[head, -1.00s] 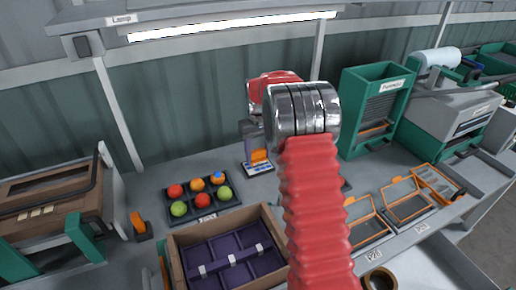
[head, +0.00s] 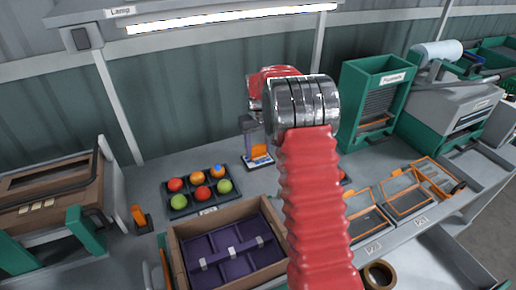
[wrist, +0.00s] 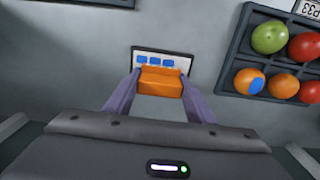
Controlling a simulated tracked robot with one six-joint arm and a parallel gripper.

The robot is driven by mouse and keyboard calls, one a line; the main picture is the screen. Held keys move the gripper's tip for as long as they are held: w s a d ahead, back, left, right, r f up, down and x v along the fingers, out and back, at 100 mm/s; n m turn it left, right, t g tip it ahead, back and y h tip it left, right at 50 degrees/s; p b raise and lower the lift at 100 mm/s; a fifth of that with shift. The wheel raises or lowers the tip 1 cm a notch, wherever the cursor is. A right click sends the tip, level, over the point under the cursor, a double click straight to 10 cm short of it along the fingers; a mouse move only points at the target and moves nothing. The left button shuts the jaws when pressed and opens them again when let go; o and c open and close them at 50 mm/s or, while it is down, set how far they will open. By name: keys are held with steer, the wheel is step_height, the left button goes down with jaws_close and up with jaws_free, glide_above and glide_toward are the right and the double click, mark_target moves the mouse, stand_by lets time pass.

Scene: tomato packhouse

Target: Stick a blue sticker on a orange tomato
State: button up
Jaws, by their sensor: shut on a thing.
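My gripper (wrist: 160,88) is shut on an orange block (wrist: 160,80), a tool-like piece between its two purple-grey fingers. The block is over the near edge of a white card with blue stickers (wrist: 154,61); I cannot tell if they touch. In the head view the orange block (head: 259,153) is just above the sticker card (head: 256,164). An orange tomato with a blue sticker on it (wrist: 243,80) is to the right in the wrist view, and in the tray's back right cell in the head view (head: 216,172). A plain orange tomato (wrist: 284,86) is beside it.
The dark tray (head: 206,210) also holds red and green tomatoes, left of my gripper in the head view. A wooden crate with purple dividers (head: 181,266) stands in front. A green rack (head: 350,130) and orange-framed trays (head: 362,209) are to the right.

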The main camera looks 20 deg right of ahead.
steer(key=shift+f, duration=0.6)
stand_by(1.6)
steer(key=shift+r, duration=0.15)
steer(key=shift+r, duration=3.45)
steer(key=shift+a, duration=0.1)
steer(key=shift+a+r, duration=0.3)
steer(key=s+a+r+m, duration=0.2)
steer(key=a+r+m, duration=0.1)
steer(key=a+r, duration=0.9)
steer(key=a, duration=0.3)
steer(key=shift+a, duration=0.3)
steer(key=shift+s, duration=0.1)
